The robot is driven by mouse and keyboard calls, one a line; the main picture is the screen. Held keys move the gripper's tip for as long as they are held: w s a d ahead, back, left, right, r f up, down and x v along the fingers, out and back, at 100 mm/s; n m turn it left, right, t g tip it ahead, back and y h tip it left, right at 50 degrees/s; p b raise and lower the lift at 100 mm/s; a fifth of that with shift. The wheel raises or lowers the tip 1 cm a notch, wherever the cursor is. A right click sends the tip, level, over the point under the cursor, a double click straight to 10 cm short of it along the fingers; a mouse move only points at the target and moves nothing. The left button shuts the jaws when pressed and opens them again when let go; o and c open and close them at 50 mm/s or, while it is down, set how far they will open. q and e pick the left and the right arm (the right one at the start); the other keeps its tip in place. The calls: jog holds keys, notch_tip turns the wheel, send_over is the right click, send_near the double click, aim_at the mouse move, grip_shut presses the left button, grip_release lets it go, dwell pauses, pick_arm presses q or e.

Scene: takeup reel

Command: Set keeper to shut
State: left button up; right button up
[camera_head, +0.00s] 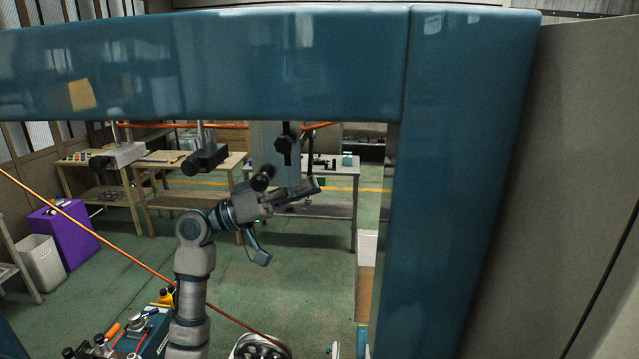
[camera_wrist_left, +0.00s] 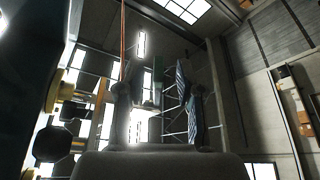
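Several fittings hang below the blue beam (camera_head: 200,65): a pale grey block (camera_head: 118,156), a dark block (camera_head: 205,159) and a black knob-like part (camera_head: 285,146). I cannot tell which of them, if any, is the keeper, nor whether it is shut. My left gripper (camera_head: 292,192) is raised below the beam, just under the black knob-like part and apart from it as far as I can see. In the left wrist view its two fingers (camera_wrist_left: 156,100) stand apart with nothing clearly between them. My right gripper is not in view.
An orange line (camera_head: 100,228) runs diagonally past my left arm and also shows in the left wrist view (camera_wrist_left: 123,45). A blue post (camera_head: 440,200) stands at the right. Benches (camera_head: 190,200), a purple bin (camera_head: 65,235) and green floor lie beyond.

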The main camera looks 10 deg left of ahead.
pick_arm(q)
jog(key=v, duration=0.9)
jog(key=shift+a, duration=0.35)
jog(key=shift+w+d+f, duration=0.1)
jog(key=shift+w, duration=0.05)
